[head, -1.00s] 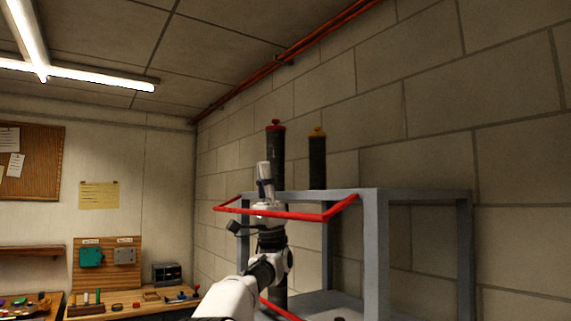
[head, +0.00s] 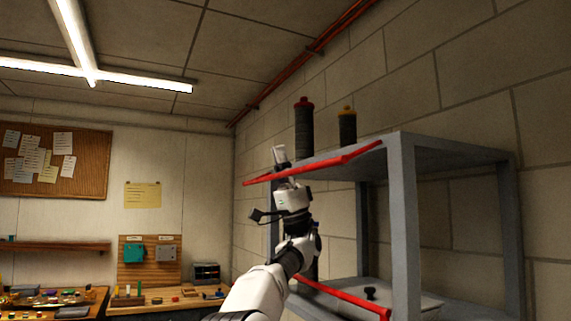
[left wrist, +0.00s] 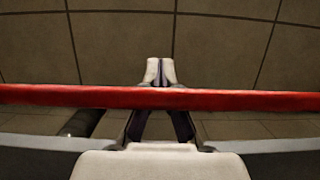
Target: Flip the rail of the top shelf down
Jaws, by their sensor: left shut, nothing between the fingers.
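The top shelf's red rail (head: 320,164) sticks out from the front of the grey shelf unit (head: 402,200) at top-board height. My left gripper (head: 279,155) is shut and empty, pointing up at the rail's left half, with its tips above the bar. In the left wrist view the rail (left wrist: 230,100) runs straight across the picture and covers the middle of my fingers. The fingertips (left wrist: 160,72) show beyond it. Whether the fingers touch the rail I cannot tell. My right gripper is not in view.
A red-capped dark cylinder (head: 304,130) and a yellow-capped one (head: 347,128) stand on the top shelf. A lower red rail (head: 342,298) and a pale container (head: 415,302) are at the lower shelf. A workbench (head: 160,297) is at the left.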

